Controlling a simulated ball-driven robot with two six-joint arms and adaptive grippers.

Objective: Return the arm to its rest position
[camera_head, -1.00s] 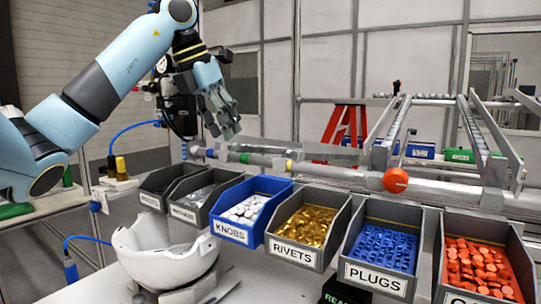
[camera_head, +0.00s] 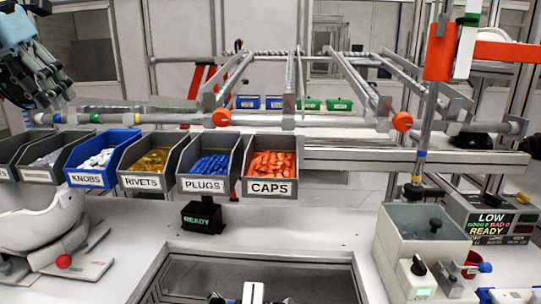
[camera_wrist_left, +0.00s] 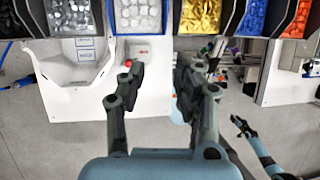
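My left gripper (camera_head: 48,96) is at the upper left edge in the head view, above and behind the bins at the left. In the left wrist view its two dark fingers stand apart with nothing between them (camera_wrist_left: 157,70), so it is open and empty. Most of the left arm is out of the head view. A dark gripper (camera_wrist_left: 242,126) on a light blue arm shows at the lower right of the wrist view and looks like my right one; its finger opening is too small to judge. The right gripper is not clearly seen in the head view.
A row of bins, including KNOBS (camera_head: 100,165), RIVETS (camera_head: 153,166), PLUGS (camera_head: 207,166) and CAPS (camera_head: 270,166), stands above the bench. A testing station (camera_head: 425,238) stands at right. The front middle has a framed opening.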

